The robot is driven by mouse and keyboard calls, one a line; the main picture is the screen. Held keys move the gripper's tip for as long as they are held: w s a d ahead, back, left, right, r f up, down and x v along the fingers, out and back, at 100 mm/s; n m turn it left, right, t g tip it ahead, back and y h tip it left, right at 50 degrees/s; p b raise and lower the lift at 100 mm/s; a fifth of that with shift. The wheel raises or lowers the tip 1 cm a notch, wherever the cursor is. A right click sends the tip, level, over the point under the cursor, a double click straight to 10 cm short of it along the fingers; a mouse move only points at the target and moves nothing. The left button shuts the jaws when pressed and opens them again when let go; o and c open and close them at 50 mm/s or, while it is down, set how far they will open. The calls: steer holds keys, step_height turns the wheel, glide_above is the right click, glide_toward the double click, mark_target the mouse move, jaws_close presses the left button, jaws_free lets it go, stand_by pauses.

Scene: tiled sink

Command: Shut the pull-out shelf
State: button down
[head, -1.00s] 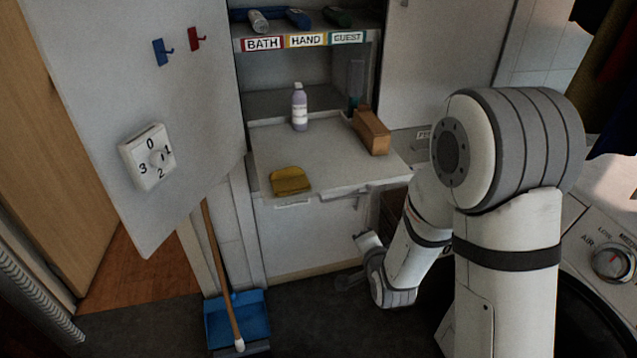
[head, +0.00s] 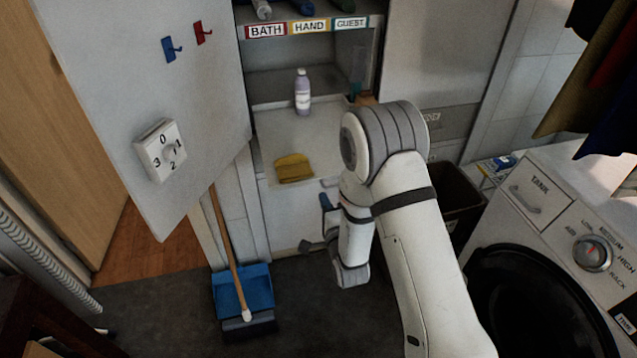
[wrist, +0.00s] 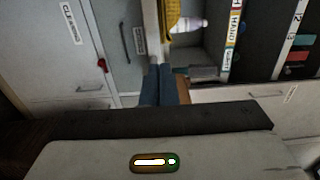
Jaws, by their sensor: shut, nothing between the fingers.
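The pull-out shelf (head: 300,135) is a white board sticking out of the cabinet. A pale purple bottle (head: 302,92) stands upright towards its back, and a yellow cloth or sponge (head: 294,168) lies near its front edge. A brown box (head: 366,98) on its right is mostly hidden by my arm. My gripper (head: 325,200) is at the front right of the shelf, close to its front edge. In the wrist view the blue fingers (wrist: 164,72) are together and empty, with their tips near the shelf's edge (wrist: 150,25). I cannot tell whether they touch it.
An open door (head: 120,90) with a dial and hooks stands on the left. A blue dustpan (head: 235,290) and broom are on the floor below. A washer or dryer (head: 540,250) stands at right, with a dark bin (head: 455,195) beside the cabinet.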

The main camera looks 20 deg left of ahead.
mark_target(316, 179)
steer(key=p+x, duration=0.1)
steer(key=x, duration=0.5)
steer(key=shift+w, duration=0.1)
steer(key=shift+w, duration=0.1)
